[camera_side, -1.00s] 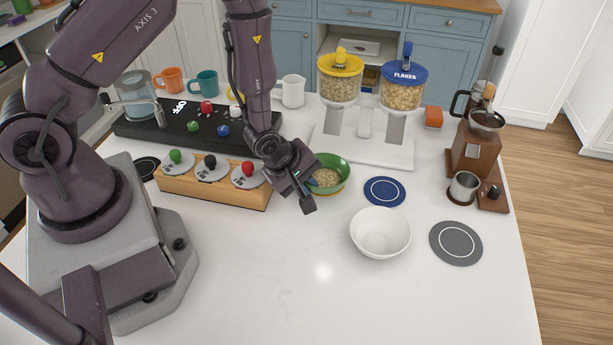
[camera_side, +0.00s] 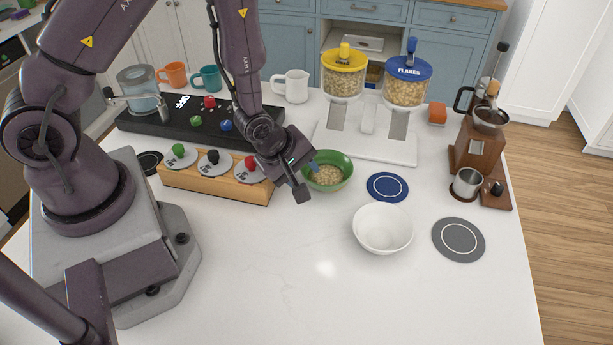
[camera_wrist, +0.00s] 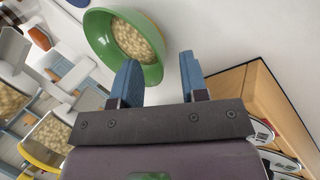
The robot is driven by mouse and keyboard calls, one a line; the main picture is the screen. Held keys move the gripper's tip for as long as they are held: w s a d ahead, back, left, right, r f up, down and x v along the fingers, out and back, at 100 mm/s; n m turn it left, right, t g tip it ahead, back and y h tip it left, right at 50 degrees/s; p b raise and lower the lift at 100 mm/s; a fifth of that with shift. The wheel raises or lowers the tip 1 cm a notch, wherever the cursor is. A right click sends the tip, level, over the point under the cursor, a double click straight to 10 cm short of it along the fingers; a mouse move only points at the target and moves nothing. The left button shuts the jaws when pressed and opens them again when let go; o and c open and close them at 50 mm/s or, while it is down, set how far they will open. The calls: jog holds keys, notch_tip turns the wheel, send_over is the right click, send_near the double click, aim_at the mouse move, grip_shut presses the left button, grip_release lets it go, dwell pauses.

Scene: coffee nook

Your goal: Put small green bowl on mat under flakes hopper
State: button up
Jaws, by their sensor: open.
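The small green bowl (camera_side: 345,181) holds pale cereal and stands upright left of the blue mat; it also shows in the wrist view (camera_wrist: 101,42). The flakes hopper (camera_side: 406,88) has a blue lid marked FLAKES. The round blue mat (camera_side: 387,187) lies in front of its stand and is bare. My gripper (camera_side: 307,181) is open at the bowl's left side, with nothing held. In the wrist view, my fingers (camera_wrist: 158,65) straddle the line of the bowl's near rim, one overlapping the bowl and one outside it. I cannot tell whether they touch it.
A white bowl (camera_side: 382,232) stands just in front of the blue mat. A grey mat (camera_side: 458,240) and a brown grinder (camera_side: 478,150) are at the right. A yellow-lidded hopper (camera_side: 343,80) stands behind the green bowl. A wooden knob box (camera_side: 215,184) is left of my gripper.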

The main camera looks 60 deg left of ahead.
jog(key=shift+v, duration=2.1)
notch_tip(320, 180, up, 16)
jog(key=s+m, duration=0.1)
jog(key=m, duration=0.8)
jog(key=s+r+m, duration=0.9)
jog(key=s+r, duration=0.2)
jog(key=shift+s+a+r, duration=0.15)
jog(key=shift+s+a, duration=0.1)
jog(key=shift+a, duration=0.2)
jog(key=shift+c, duration=0.4)
jog(key=shift+c, duration=1.2)
